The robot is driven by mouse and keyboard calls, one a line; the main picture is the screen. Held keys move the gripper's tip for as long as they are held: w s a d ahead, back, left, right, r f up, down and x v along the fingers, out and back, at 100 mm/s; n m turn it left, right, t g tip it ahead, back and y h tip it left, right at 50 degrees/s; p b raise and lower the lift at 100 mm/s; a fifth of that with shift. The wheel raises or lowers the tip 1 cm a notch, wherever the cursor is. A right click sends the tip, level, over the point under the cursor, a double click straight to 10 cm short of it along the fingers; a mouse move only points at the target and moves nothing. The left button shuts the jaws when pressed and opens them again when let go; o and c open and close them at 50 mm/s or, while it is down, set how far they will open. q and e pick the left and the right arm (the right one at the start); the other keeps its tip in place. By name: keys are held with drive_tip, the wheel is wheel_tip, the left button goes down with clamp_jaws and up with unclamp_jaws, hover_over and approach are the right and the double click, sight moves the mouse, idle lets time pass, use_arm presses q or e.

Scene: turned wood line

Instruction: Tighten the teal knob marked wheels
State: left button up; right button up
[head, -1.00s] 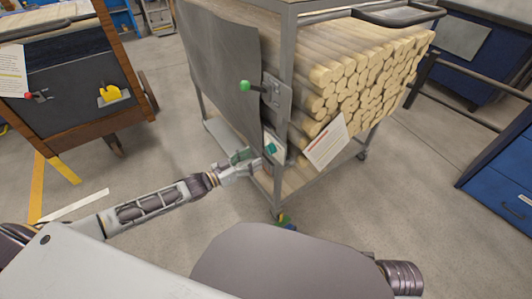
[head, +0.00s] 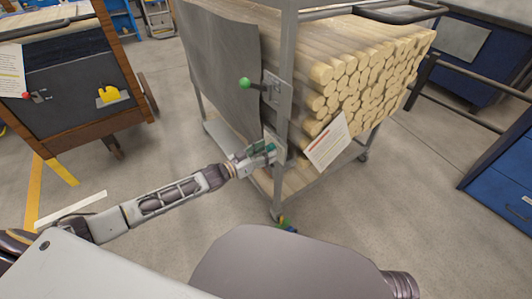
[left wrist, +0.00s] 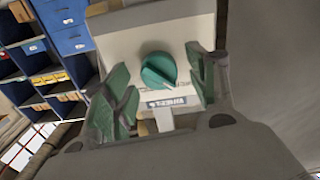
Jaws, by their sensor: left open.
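The teal knob (left wrist: 158,70) sits on a pale plate (left wrist: 185,35) in the left wrist view, with a white pointer line and a dark label strip (left wrist: 168,106) below it. The label lettering seems to read wheels, upside down. My left gripper (left wrist: 160,85) is open, with one green-padded finger on each side of the knob and a gap to it. In the head view my left gripper (head: 262,154) is at the cart's near corner post, and the knob (head: 271,148) shows only partly there. My right gripper is not in view.
The metal cart (head: 282,100) holds a stack of turned wood rods (head: 370,70). A wooden cart (head: 75,95) stands left; open floor lies between.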

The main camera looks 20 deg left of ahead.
use_arm(q)
drive_tip(key=shift+w+d, duration=0.1)
drive_tip(key=shift+c, duration=0.3)
drive_tip(key=c, duration=1)
